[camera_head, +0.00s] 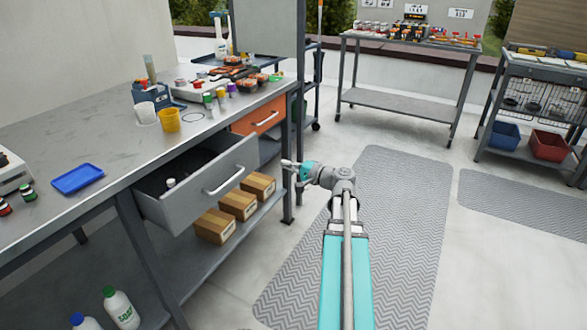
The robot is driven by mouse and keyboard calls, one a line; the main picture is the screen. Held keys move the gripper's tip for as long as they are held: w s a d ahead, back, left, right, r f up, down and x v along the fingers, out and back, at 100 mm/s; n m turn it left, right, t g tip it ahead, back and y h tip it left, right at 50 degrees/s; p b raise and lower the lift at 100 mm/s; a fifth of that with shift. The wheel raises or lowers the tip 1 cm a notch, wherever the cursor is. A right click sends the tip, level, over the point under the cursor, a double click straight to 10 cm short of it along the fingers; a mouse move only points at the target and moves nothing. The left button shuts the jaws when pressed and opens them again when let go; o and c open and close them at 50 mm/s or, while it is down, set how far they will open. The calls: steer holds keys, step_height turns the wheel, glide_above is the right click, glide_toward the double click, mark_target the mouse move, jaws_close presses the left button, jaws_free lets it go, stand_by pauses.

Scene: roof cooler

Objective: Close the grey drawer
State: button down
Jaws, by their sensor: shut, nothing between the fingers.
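The grey drawer (209,191) stands pulled open under the metal workbench on the left. Its front has a light bar handle (224,180). Inside it is dark, and a small white-topped item (170,183) shows near the front. My gripper (286,163) is to the right of the drawer front, apart from the handle, and points left toward the bench. Its fingers look shut and empty; they are small in this view.
An orange drawer (257,118) beyond the grey one is shut. Cardboard boxes (238,204) sit on the shelf below. A bench leg (288,200) stands near my gripper. The floor mat (400,200) to the right is clear.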

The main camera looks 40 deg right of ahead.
mark_target(256, 155)
steer(key=x, duration=0.9)
steer(key=shift+w+a, duration=0.15)
steer(key=shift+w, duration=0.2)
